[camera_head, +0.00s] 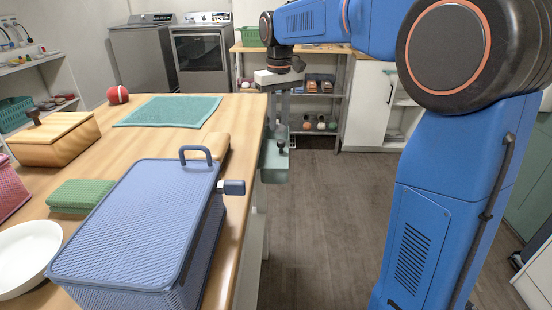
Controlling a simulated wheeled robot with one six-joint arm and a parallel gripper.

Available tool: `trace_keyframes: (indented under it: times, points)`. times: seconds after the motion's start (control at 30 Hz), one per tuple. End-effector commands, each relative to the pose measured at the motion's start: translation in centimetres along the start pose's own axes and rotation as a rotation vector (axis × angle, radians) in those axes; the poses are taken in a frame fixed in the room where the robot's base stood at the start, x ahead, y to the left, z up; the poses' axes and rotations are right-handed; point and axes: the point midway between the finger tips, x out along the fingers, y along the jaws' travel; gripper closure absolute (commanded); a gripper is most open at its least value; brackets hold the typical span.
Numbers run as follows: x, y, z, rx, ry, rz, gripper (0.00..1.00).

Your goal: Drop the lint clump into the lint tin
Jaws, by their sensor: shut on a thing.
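My gripper (279,122) hangs pointing down just past the right edge of the wooden counter. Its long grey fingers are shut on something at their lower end. The held thing is too small and too hidden to make out, and I cannot clearly pick out the lint clump. A grey-green container (274,168), which may be the lint tin, is at the counter's side, directly below the fingers.
A blue lidded basket (135,225) with a raised handle fills the near counter (222,262). A wooden box (55,140), green cloth (80,195), white plate (25,255), teal towel (170,110) and red ball (118,94) also lie there. The floor (325,215) right of the counter is clear.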

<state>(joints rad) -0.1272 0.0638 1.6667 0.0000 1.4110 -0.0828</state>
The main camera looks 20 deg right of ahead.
Motion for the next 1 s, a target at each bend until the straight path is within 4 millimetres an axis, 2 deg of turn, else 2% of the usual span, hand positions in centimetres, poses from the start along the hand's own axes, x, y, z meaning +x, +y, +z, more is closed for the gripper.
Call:
trace_keyframes:
  times: [0.2,0.47,0.5,0.57,0.6,1.0]
  points:
    - [0.94,0.00,0.04,0.000,-0.001,0.000,0.98]
    - [1.01,0.00,0.02,0.000,0.000,0.000,0.98]
    - [1.01,0.00,0.02,0.000,0.000,0.000,0.73]
    - [1.00,0.00,0.02,0.000,0.000,0.000,0.59]
    - [1.00,0.00,0.02,0.000,0.000,0.000,0.56]
    - [0.45,-0.09,-0.05,-0.001,0.002,-0.001,0.56]
